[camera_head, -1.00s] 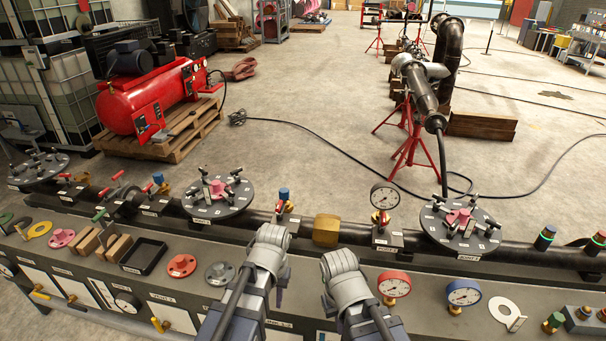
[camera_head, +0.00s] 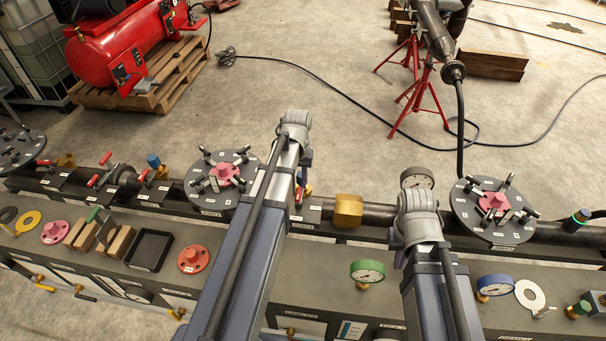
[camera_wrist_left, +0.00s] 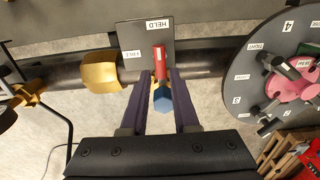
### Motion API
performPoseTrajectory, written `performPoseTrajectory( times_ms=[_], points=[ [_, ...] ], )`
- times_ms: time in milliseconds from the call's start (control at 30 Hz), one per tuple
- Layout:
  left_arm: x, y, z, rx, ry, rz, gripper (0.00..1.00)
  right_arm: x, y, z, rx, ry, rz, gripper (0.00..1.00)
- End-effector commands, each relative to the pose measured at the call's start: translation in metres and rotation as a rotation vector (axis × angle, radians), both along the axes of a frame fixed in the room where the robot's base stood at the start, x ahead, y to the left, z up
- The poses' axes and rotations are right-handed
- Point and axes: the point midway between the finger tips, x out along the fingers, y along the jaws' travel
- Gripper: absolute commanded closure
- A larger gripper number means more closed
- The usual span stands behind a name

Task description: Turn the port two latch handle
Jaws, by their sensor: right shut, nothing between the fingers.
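Two round dark flange plates with pink hubs and several black clamp handles sit on the pipe, one at the middle left (camera_head: 222,180) and one at the right (camera_head: 493,212). Their port labels are too small to read here. The left wrist view shows part of a numbered plate (camera_wrist_left: 262,85) at right. My left gripper (camera_wrist_left: 162,88) is open, its purple fingers either side of a small red handle (camera_wrist_left: 160,62) with a blue cap (camera_wrist_left: 162,101); contact is unclear. My right gripper (camera_head: 399,258) is shut and empty beside the right gauges, its fingers mostly hidden under the wrist.
A brass block (camera_head: 348,211) sits on the pipe between the plates. Gauges with green (camera_head: 367,272) and blue (camera_head: 495,287) rims stand on the bench front. A black tray (camera_head: 150,250) lies at left. Behind the pipe is open floor with a black cable.

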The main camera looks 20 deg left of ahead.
Motion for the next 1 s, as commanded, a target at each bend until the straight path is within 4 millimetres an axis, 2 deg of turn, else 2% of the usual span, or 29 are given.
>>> performPoseTrajectory(
  times_ms=[167, 500, 533, 567, 1000],
  points=[
    [0.000, 0.000, -0.022, 0.000, 0.000, -0.001, 0.71, 0.000, 0.000, -0.022, 0.000, 0.000, -0.001, 1.00],
    [0.000, -0.001, -0.083, 0.000, 0.000, -0.001, 0.71, 0.000, 0.000, -0.083, 0.000, 0.000, -0.001, 1.00],
    [0.000, -0.001, -0.072, 0.000, 0.000, 0.051, 0.71, 0.000, 0.000, -0.072, 0.000, 0.000, -0.001, 1.00],
    [0.000, -0.001, -0.070, 0.000, 0.000, 0.095, 0.71, 0.000, 0.000, -0.070, 0.000, 0.000, -0.001, 1.00],
    [0.000, -0.001, -0.069, 0.000, 0.000, 0.719, 0.71, 0.000, 0.000, -0.069, 0.000, 0.000, -0.001, 1.00]
  ],
)
